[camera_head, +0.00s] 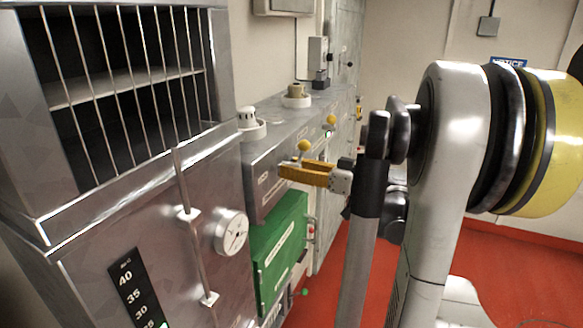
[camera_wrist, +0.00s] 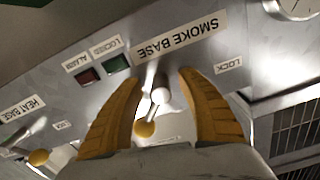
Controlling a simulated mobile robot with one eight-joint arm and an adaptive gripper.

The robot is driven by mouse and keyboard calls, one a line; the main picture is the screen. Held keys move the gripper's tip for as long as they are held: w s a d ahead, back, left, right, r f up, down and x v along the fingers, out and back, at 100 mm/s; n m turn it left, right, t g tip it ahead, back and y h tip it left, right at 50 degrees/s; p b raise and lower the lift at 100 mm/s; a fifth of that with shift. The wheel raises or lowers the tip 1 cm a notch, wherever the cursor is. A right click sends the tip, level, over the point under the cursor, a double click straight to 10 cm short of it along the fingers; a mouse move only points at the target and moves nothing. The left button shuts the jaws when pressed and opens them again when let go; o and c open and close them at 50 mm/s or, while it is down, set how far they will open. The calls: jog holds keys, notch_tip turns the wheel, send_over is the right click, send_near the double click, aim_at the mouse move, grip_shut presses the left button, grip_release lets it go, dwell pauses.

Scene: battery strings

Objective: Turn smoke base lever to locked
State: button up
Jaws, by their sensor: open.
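The smoke base lever (camera_wrist: 145,128) has a yellow ball on a short metal stem. In the wrist view, which is upside down, it stands between my gripper's two yellow fingers, below the "SMOKE BASE" label (camera_wrist: 182,36). My gripper (camera_wrist: 160,76) is open, one finger on each side of the lever; I cannot tell whether either touches it. A "LOCK" label (camera_wrist: 228,66) lies to the right. The "LOCKED" indicator (camera_wrist: 116,64) is dark green beside a dark red "ALARM" indicator (camera_wrist: 88,77). In the head view my gripper (camera_head: 284,172) is at the panel, by a yellow ball (camera_head: 304,146).
The heat base lever (camera_wrist: 38,157) is at the lower left of the wrist view. White detectors (camera_head: 248,118) stand on the grey box (camera_head: 270,155). A barred metal cabinet (camera_head: 120,200) with a dial (camera_head: 232,231) is at the left. A green panel (camera_head: 278,245) is below.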

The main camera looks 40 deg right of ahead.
jog(key=shift+c, duration=0.4)
grip_shut()
jog(key=shift+n+b, duration=0.35)
jog(key=shift+n, duration=0.45)
jog(key=shift+f+n+b, duration=0.1)
jog(key=shift+n+b, duration=0.3)
jog(key=shift+n, duration=0.6)
jog(key=n, duration=0.3)
jog(key=shift+b, duration=0.4)
jog(key=shift+n+b, duration=0.45)
jog(key=shift+n, duration=1.45)
jog(key=shift+r+n, duration=0.3)
jog(key=shift+n, duration=1)
